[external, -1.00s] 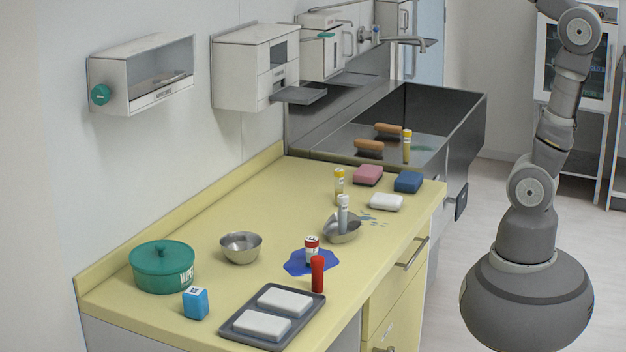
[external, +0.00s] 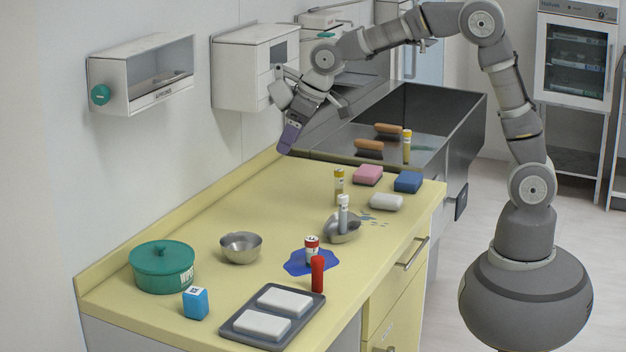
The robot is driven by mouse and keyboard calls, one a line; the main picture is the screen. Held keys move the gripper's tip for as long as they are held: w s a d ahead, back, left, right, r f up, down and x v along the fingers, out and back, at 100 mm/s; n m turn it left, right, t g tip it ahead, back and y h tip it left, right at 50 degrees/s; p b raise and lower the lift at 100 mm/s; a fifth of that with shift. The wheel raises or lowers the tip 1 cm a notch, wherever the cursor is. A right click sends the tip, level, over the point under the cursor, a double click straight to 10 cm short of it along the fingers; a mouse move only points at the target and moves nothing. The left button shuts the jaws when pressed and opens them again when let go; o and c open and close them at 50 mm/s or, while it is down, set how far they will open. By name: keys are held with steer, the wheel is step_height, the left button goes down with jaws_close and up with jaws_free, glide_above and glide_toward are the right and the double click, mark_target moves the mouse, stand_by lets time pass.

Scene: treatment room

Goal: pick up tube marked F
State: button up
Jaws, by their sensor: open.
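Several tubes stand around the counter; I cannot read a letter F on any of them, so which is tube F is unclear. A yellow-capped tube (external: 339,184) stands at the back of the counter. A white-grey capped tube (external: 343,216) is at the small metal dish (external: 352,236). A red-capped white tube (external: 312,250) stands on a blue patch (external: 296,265), with a red tube (external: 317,274) in front. Another yellow-capped tube (external: 407,147) is in the sink. My gripper (external: 289,142) is open, pointing down above the back of the counter, apart from all tubes.
A green lidded pot (external: 163,267), a metal bowl (external: 241,248), a blue box (external: 196,303) and a grey tray (external: 234,325) with white blocks occupy the front. The counter's left-back strip is clear.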

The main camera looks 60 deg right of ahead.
mark_target(312, 252)
steer(key=s+a+f+g, duration=0.1)
steer(key=s+f, duration=0.1)
steer(key=f, duration=0.4)
steer(key=s+a+f+g, duration=0.1)
steer(key=s+f+g, duration=0.1)
steer(key=f, duration=0.5)
steer(key=s+a+f+n+g+h, duration=0.1)
steer(key=s+f, duration=0.1)
steer(key=f, duration=0.5)
steer(key=shift+s+a+f+g+b, duration=0.2)
steer(key=shift+s+f+g+b, duration=0.05)
steer(key=shift+s+g+b, duration=0.15)
step_height(312, 252, down, 5)
steer(key=b, duration=0.2)
steer(key=shift+b, duration=0.3)
steer(key=c, duration=1.1)
steer(key=shift+r, duration=0.2)
